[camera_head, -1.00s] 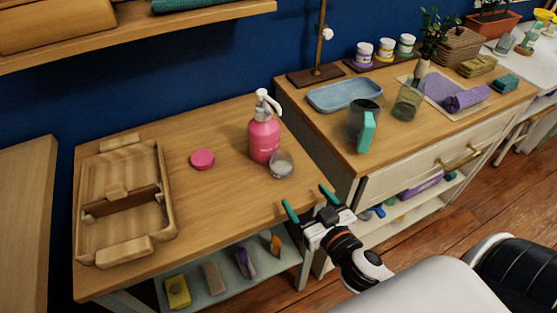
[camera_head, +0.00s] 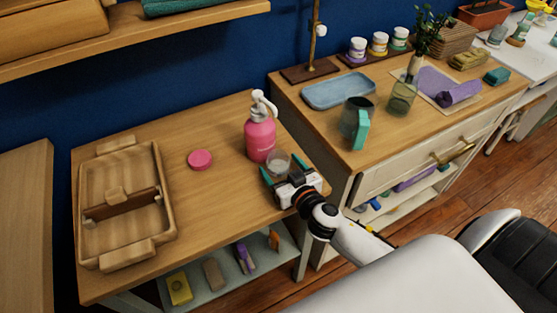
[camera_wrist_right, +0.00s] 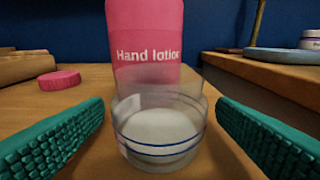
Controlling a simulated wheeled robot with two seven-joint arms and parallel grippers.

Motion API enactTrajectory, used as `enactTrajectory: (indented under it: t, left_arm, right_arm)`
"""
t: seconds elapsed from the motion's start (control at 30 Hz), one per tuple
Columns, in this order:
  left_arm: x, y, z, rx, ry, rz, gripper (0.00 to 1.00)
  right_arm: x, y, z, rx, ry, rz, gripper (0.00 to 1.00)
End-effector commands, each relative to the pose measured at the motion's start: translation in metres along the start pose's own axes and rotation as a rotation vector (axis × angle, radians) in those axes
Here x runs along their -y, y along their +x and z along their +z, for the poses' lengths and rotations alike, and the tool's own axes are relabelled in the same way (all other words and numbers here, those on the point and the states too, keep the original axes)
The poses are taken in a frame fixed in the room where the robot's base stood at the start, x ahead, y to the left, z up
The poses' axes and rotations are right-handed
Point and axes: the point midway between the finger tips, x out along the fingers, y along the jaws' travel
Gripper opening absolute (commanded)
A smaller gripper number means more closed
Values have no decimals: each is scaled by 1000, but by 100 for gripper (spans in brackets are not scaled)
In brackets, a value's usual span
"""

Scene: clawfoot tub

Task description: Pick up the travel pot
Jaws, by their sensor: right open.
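The travel pot (camera_head: 278,160), a small clear open jar with a whitish inside and blue lines, stands upright on the left wooden table, just in front of the pink hand lotion pump bottle (camera_head: 260,138). It fills the middle of the right wrist view (camera_wrist_right: 158,125). My right gripper (camera_head: 281,168) is open, with teal fingers. In the wrist view its fingers lie on either side of the pot, with a gap on both sides. The pot's lower front is partly hidden by the gripper in the head view. My left gripper is not in view.
A pink round lid (camera_head: 200,160) lies left of the bottle. A wooden tray (camera_head: 167,200) with a divider stands farther left. A right-hand cabinet (camera_head: 385,143) carries a blue tray (camera_head: 338,90) and a mug with a teal handle (camera_head: 357,122).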

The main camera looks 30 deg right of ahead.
Motion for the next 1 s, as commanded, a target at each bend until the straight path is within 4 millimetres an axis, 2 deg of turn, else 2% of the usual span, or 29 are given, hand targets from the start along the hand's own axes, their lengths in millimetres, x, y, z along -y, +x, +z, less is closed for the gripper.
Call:
enactTrajectory:
  t: [0.13, 0.4, 0.7, 0.77, 1.0]
  left_arm:
    - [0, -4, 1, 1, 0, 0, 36]
    - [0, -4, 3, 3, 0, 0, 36]
    - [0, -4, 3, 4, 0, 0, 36]
    - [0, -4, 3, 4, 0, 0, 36]
    - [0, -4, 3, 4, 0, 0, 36]
  right_arm:
    - [0, 16, 1, 0, 0, 1, 80]
    - [0, 18, 0, 0, 1, 1, 79]
    - [0, 18, 0, -1, 1, 1, 31]
    - [0, 18, 0, 0, 1, 1, 28]
    - [0, 18, 2, 0, 2, 1, 27]
